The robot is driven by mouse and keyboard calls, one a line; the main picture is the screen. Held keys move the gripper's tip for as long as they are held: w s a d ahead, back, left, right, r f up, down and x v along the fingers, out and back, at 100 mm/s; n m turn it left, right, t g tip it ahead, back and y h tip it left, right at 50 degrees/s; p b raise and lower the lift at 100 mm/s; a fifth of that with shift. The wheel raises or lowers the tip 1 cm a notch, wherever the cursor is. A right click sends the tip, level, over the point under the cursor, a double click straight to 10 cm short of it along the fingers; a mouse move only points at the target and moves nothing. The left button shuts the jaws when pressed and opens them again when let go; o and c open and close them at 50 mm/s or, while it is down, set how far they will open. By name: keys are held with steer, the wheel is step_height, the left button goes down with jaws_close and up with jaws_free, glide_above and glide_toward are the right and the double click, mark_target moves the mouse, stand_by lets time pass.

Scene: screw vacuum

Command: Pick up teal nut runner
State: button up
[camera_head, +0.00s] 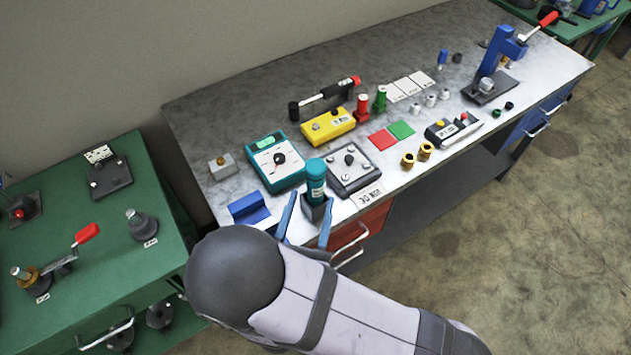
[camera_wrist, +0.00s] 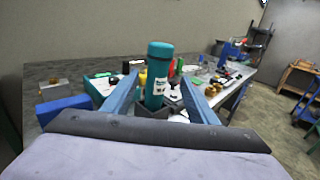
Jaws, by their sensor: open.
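The teal nut runner (camera_head: 316,180) stands upright near the front edge of the grey workbench, with its base in a dark holder (camera_head: 316,211). It also shows in the wrist view (camera_wrist: 158,75), upright between my two fingers. My gripper (camera_head: 306,218) is open, its blue fingers on either side of the tool's lower part. In the wrist view my gripper (camera_wrist: 160,92) has space between the fingers and the tool. The lower end of the tool is partly hidden.
A teal box with a dial (camera_head: 275,162) and a grey plate with knobs (camera_head: 352,168) stand close behind the tool. A blue block (camera_head: 249,209) lies to its left. A yellow box (camera_head: 328,126) is farther back. A green table (camera_head: 85,240) stands at left.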

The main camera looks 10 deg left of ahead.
mark_target(313, 185)
steer(key=shift+w+p, duration=0.4)
steer(key=shift+w, duration=0.7)
steer(key=shift+w+r+p, duration=0.25)
steer(key=shift+w+p, duration=0.35)
steer(key=shift+w, duration=0.05)
steer(key=shift+w+a+p, duration=0.2)
steer(key=shift+w+p, duration=0.7)
steer(key=shift+w, duration=1.05)
steer(key=shift+f, duration=0.1)
steer(key=shift+c, duration=0.4)
